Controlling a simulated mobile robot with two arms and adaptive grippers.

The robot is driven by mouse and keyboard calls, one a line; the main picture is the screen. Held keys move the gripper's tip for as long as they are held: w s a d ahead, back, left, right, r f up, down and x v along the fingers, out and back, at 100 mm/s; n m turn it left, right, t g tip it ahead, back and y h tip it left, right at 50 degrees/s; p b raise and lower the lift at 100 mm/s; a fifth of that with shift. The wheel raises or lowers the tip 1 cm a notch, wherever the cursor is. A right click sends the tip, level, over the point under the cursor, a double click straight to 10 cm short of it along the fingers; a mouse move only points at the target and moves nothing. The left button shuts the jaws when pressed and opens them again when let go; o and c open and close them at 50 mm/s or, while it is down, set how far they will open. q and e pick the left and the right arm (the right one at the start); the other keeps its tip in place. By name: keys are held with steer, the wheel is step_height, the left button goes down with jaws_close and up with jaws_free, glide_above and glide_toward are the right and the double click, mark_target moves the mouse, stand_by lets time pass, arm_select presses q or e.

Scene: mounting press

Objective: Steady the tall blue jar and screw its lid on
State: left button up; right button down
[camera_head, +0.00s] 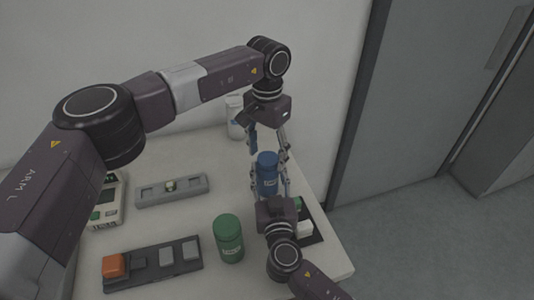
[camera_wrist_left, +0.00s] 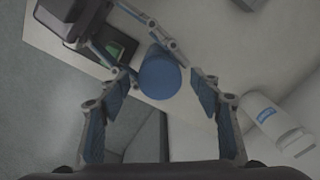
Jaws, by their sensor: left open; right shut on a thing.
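The tall blue jar (camera_head: 268,184) stands upright on the table near its right edge, with a blue lid (camera_head: 267,159) at its top. Whether the lid is threaded on cannot be told. My left gripper (camera_head: 267,147) reaches down from above, its open fingers apart on either side of the lid. In the left wrist view the round blue lid (camera_wrist_left: 160,76) lies between the spread left fingertips (camera_wrist_left: 162,88), with gaps visible. My right gripper (camera_head: 273,190) comes from the near side and is shut on the blue jar's body, partly hiding it.
A green jar (camera_head: 228,240) stands to the near left, a white jar (camera_head: 235,120) at the back. A grey holder (camera_head: 155,193), a dark tray (camera_head: 150,268) with an orange block (camera_head: 113,265), and a black tray (camera_head: 314,239) are nearby. The table's right edge is close.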

arm_select(q)
step_height(320, 180, up, 4)
steer(key=shift+r, duration=0.1)
steer(key=shift+c, duration=0.4)
